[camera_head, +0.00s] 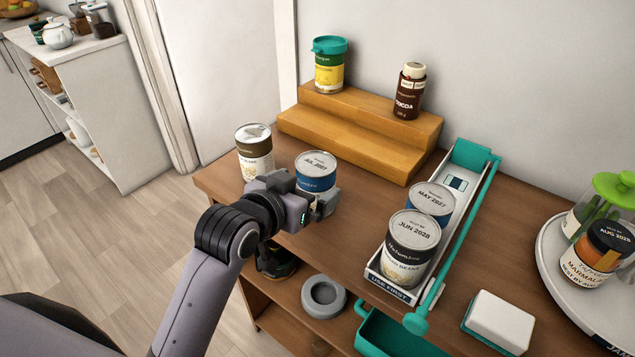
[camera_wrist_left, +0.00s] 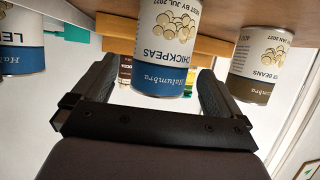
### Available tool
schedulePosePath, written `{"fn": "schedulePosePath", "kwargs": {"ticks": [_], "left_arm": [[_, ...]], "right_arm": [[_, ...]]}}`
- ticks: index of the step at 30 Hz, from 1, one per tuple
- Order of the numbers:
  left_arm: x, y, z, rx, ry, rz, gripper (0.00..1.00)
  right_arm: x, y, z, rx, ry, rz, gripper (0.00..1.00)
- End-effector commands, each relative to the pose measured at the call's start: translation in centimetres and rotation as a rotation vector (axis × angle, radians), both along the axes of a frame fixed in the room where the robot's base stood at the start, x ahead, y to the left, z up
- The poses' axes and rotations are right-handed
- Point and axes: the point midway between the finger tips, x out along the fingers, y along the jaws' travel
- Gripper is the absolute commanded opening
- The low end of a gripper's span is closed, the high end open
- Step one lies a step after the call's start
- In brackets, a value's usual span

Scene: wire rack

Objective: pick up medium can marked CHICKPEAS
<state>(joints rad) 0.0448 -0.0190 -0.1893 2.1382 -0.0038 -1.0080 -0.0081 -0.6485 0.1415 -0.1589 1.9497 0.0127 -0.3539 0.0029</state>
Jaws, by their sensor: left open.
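The chickpeas can (camera_head: 316,172) has a blue and white label and a lid dated JUL 2027. It stands upright on the wooden table, near the front edge. In the left wrist view, which is upside down, the chickpeas can (camera_wrist_left: 165,48) shows its CHICKPEAS label between the two fingers. My left gripper (camera_head: 304,194) is open at the near side of the can. In the left wrist view, gaps show between the can and both fingers of the left gripper (camera_wrist_left: 157,88). The gripper hides the can's lower part in the head view. My right gripper is not in view.
A brown-labelled beans can (camera_head: 254,160) stands close on the left. A narrow tray (camera_head: 395,287) marked USE FIRST holds two cans on the right. A wooden step riser (camera_head: 345,140) stands behind. A grey ring (camera_head: 323,296) lies on the shelf below.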

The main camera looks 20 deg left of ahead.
Motion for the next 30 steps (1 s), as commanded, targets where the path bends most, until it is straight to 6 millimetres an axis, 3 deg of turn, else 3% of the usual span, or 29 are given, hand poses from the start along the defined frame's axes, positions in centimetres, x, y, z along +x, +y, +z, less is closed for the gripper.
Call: {"fn": "schedulePosePath", "kwargs": {"ticks": [12, 24, 30], "left_arm": [[4.2, -0.6, -1.4, -0.001, 0.001, -0.001, 1.0], [4.9, -0.7, -1.8, -0.001, -0.001, 0.0, 1.0], [4.9, -0.7, -1.8, -0.001, 0.0, 0.0, 0.35]], "right_arm": [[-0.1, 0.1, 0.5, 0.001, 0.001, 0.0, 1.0], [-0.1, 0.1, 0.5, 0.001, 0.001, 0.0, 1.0], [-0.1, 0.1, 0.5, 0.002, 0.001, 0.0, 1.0]]}}
